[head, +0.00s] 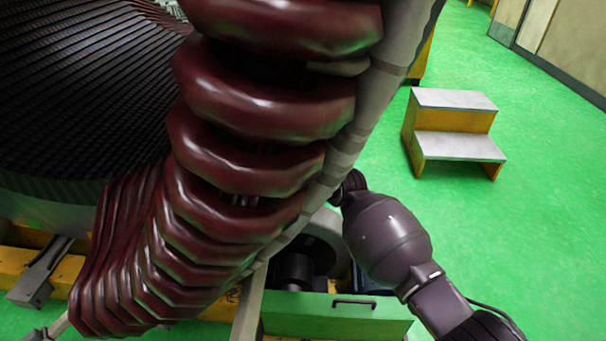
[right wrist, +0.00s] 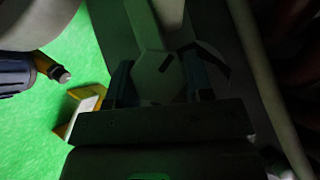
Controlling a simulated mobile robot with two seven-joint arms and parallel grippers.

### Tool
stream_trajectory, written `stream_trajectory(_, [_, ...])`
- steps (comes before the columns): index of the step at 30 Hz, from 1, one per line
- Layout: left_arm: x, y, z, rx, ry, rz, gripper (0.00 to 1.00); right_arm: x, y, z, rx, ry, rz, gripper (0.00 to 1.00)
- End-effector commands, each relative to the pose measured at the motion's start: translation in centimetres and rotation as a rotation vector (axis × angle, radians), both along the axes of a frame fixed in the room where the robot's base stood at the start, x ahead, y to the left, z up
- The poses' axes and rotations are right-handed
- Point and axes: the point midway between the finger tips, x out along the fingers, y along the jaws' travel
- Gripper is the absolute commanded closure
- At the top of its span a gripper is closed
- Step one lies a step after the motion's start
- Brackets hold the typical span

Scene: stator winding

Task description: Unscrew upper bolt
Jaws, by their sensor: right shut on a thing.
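In the right wrist view, my right gripper (right wrist: 157,72) has one dark finger on each side of a pale grey, angular piece that looks like the head of the upper bolt (right wrist: 152,78). The fingers are shut on it. The picture is dark, so the thread and how deep the bolt sits cannot be made out. In the head view my right arm reaches up from the lower right, and its hand is hidden behind the dark red stator coils (head: 245,105). My left gripper is in neither view.
The coils and a grey curved ring (head: 395,55) fill the left and middle of the head view. A green box (head: 325,318) with a handle is below. A yellow step stool (head: 456,115) stands on open green floor at right. A blue-grey cylindrical object (right wrist: 22,76) shows at left in the wrist view.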

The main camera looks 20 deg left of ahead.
Motion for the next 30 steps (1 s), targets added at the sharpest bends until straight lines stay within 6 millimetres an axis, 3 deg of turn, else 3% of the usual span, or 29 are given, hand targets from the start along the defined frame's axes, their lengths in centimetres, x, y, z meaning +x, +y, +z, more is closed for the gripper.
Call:
stream_trajectory(3, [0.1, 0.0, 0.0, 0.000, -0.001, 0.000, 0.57, 0.0, 0.0, -0.1, -0.001, 0.000, 0.000, 0.76])
stream_trajectory(4, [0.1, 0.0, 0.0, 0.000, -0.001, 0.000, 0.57, 0.0, 0.0, -0.1, -0.001, 0.000, 0.000, 0.50])
stream_trajectory(9, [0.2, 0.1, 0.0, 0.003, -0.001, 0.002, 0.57, 0.0, 0.0, -0.1, 0.000, 0.000, 0.000, 0.27])
stream_trajectory(20, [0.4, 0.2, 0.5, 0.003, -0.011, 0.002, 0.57, -0.2, -0.3, 0.4, 0.001, -0.002, -0.001, 0.27])
stream_trajectory(30, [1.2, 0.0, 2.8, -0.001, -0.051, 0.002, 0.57, -2.4, -3.5, 2.9, 0.001, -0.008, -0.001, 0.27])
